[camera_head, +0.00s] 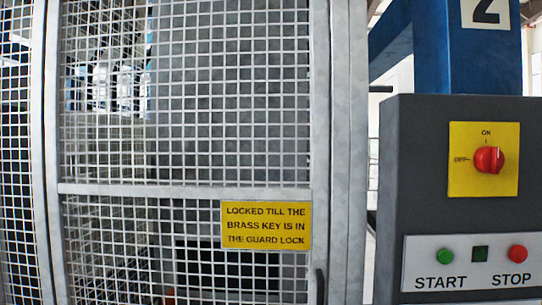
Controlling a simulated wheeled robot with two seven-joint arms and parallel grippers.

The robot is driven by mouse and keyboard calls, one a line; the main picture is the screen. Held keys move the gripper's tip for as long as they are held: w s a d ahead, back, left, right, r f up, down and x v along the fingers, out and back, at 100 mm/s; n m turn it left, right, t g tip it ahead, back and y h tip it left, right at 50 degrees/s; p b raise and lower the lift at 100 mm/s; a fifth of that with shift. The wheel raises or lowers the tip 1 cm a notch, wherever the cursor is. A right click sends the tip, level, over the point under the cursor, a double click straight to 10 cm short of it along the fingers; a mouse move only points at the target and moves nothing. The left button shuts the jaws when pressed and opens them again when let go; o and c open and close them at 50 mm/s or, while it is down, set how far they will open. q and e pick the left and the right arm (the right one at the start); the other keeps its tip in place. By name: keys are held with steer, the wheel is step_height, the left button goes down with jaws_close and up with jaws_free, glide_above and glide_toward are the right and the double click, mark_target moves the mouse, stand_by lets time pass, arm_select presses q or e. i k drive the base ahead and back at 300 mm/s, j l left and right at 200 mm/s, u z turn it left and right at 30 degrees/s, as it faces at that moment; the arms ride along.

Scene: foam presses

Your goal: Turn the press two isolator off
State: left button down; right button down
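The press two isolator is a red rotary knob (487,160) on a yellow square plate (464,185) at the right of the head view. The plate reads ON at the top and OFF at the left. A pale mark on the knob sits up and slightly right, nearer ON than OFF. The plate is on a dark grey control box (418,165). A sign with the number 2 (486,12) is on the blue press frame (470,60) above it. Neither of my grippers is in view.
A white panel below the isolator has a green START button (445,256), a small dark indicator (480,254) and a red STOP button (518,254). A mesh guard gate (185,190) fills the left, with a yellow lock notice (266,225) and a dark handle (320,286).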

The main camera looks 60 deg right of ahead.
mark_target(487, 159)
steer(key=z, duration=2.95)
